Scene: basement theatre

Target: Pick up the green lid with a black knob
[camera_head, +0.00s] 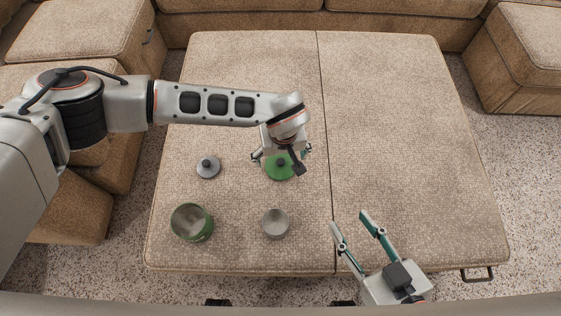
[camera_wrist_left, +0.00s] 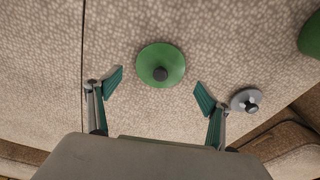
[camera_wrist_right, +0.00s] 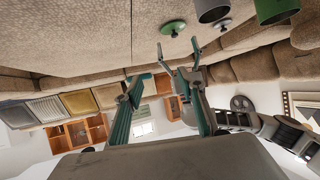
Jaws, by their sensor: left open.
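The green lid (camera_head: 279,169) lies on the woven ottoman top, partly covered by my left gripper in the head view. Its black knob (camera_wrist_left: 160,74) points up in the left wrist view, where the whole lid (camera_wrist_left: 150,58) shows ahead of the fingers. My left gripper (camera_head: 281,153) is open above the lid, one finger on each side in the head view, and empty. The lid also shows small in the right wrist view (camera_wrist_right: 174,26). My right gripper (camera_head: 354,220) is open and empty over the front of the ottoman, right of the seam, well away from the lid.
A grey lid (camera_head: 208,168) with a dark knob lies left of the green lid. A green pot (camera_head: 205,232) and a small grey pot (camera_head: 275,224) stand nearer the front edge. The ottoman's right half (camera_head: 410,130) is mostly clear. Sofas (camera_head: 400,28) border the back.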

